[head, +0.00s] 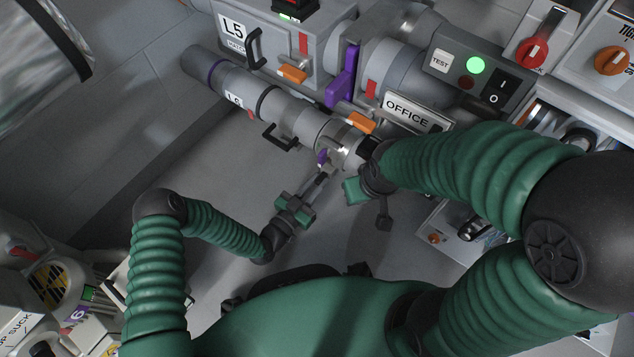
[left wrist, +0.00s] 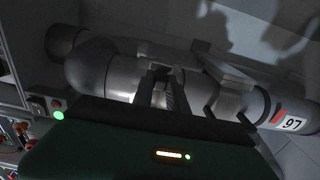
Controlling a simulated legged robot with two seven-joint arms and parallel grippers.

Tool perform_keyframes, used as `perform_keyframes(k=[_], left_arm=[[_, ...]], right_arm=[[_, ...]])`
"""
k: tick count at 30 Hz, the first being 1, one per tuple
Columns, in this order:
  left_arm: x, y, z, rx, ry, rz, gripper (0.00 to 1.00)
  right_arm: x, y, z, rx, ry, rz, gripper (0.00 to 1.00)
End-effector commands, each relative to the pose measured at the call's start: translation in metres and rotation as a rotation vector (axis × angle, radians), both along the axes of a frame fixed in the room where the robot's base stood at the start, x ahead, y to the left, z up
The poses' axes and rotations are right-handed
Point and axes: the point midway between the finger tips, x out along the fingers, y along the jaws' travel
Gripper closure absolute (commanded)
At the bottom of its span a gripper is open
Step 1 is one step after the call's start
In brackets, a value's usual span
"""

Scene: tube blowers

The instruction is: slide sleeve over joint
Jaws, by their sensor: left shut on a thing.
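The grey L6 tube (head: 290,112) runs diagonally down to the right, ending near the office sign. A wider, shiny grey collar, apparently the sleeve (head: 338,136), surrounds its lower right end. It also shows in the left wrist view (left wrist: 95,68). My left gripper (head: 323,174) reaches up from below and is shut on a small part at the collar's underside, by a purple tab (head: 322,157). In the left wrist view its fingers (left wrist: 160,88) lie against the collar. My right gripper (head: 362,187) is beside the tube end; its jaws are not clear. The joint is mostly hidden by my right arm.
A black handle (head: 280,138) sticks out from the L6 tube, left of my left gripper. The L5 unit (head: 275,45) stands behind, with a purple lever (head: 342,78). A control box (head: 478,75) shows a green light. Open floor lies below the tube.

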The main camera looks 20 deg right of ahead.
Motion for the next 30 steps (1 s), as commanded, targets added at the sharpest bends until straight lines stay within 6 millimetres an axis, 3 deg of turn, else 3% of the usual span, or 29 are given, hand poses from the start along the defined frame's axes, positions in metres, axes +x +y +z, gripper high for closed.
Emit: perform_keyframes(k=[26,30], left_arm=[[0.000,0.001,-0.001,0.002,0.001,0.000,1.00],[0.013,0.010,-0.001,0.003,-0.001,0.003,1.00]], right_arm=[[0.000,0.000,0.000,0.000,0.000,0.000,1.00],[0.000,0.000,0.000,0.000,0.000,0.000,1.00]])
